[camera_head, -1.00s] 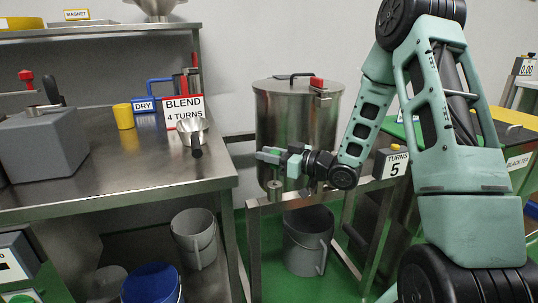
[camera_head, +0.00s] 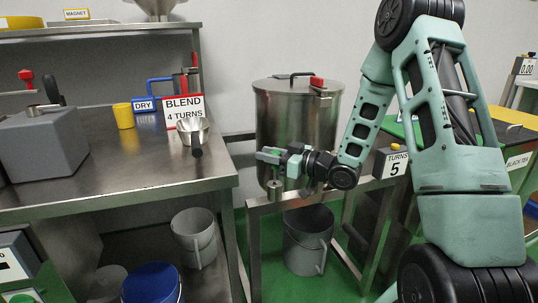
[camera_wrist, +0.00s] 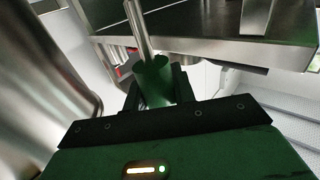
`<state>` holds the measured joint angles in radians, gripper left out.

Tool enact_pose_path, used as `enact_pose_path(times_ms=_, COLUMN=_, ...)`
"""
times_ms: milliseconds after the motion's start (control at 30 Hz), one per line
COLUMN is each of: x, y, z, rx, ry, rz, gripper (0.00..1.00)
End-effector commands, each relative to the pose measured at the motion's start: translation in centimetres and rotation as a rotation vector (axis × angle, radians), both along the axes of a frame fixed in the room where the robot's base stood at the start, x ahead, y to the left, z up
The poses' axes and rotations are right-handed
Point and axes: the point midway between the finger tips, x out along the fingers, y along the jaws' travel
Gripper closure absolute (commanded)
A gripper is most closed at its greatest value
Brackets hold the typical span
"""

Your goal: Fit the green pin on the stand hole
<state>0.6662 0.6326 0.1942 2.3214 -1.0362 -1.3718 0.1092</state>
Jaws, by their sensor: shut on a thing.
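My gripper (camera_head: 266,156) is in front of the steel drum, above the left end of a metal stand (camera_head: 300,197). In the wrist view the gripper (camera_wrist: 156,84) is shut on the green pin (camera_wrist: 153,78), a green cylinder with a bare metal rod reaching away from the fingers. In the head view the pin is too small and covered to make out clearly. A short metal collar (camera_head: 275,188) stands on the stand's top bar, just below the gripper. The hole itself cannot be seen, and I cannot tell whether the pin touches the collar.
The steel drum (camera_head: 297,130) with its lid is close behind my gripper. A steel table (camera_head: 120,175) with a grey box (camera_head: 42,142) and a metal scoop (camera_head: 193,130) is to the left. A grey bucket (camera_head: 309,240) stands below the stand.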

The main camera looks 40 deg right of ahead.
Motion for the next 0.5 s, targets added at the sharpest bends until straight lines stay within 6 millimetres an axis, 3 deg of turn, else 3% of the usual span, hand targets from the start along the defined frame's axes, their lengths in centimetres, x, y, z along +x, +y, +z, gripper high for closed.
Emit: enact_pose_path(times_ms=500, x=0.0, y=0.0, z=-1.3, rx=0.0, ry=0.0, rz=0.0, gripper=0.97)
